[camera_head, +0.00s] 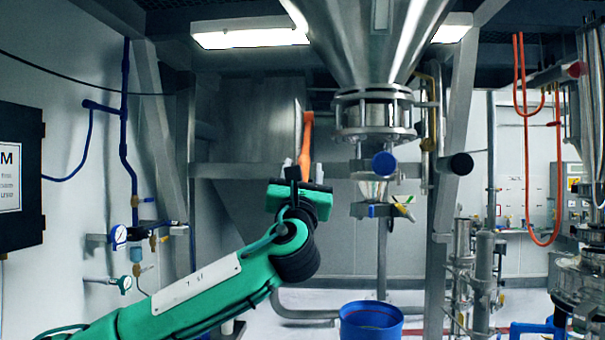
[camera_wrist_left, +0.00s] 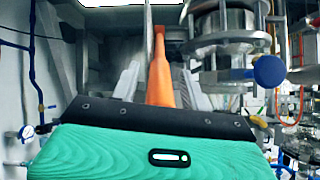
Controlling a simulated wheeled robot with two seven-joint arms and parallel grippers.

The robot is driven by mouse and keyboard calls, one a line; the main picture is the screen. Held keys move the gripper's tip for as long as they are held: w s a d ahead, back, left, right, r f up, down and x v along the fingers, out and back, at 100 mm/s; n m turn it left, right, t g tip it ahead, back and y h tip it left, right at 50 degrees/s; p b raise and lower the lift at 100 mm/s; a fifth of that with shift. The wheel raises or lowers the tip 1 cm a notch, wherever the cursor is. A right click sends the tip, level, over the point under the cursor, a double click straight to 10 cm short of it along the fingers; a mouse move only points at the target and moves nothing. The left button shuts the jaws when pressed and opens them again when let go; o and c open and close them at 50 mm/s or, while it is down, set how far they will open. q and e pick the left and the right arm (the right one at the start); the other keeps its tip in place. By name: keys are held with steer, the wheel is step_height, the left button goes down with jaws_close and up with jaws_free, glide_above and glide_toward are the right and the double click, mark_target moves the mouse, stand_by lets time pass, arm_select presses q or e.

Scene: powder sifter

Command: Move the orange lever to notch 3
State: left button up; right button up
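The orange lever (camera_head: 307,138) stands nearly upright in the head view, left of the big metal hopper's outlet. In the left wrist view the lever (camera_wrist_left: 160,75) rises between the two pale fingers of my left gripper (camera_wrist_left: 160,82). The fingers stand apart, one on each side of the lever, with a narrow gap showing at least on the left. I cannot tell whether either finger touches it. The notches and their numbers cannot be made out. My right gripper is not in view.
The steel hopper (camera_head: 375,40) and its flanged outlet (camera_head: 375,113) hang right of the lever, with a blue round end (camera_head: 384,164) below. A steel frame post (camera_head: 457,120) stands farther right. A blue bin (camera_head: 371,322) is on the floor.

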arm_select(q)
steer(key=shift+s+f, duration=0.15)
steer(key=shift+f, duration=0.05)
steer(key=b+v, duration=0.7)
steer(key=v, duration=0.6)
steer(key=shift+s+f, duration=0.1)
steer(key=shift+s, duration=0.05)
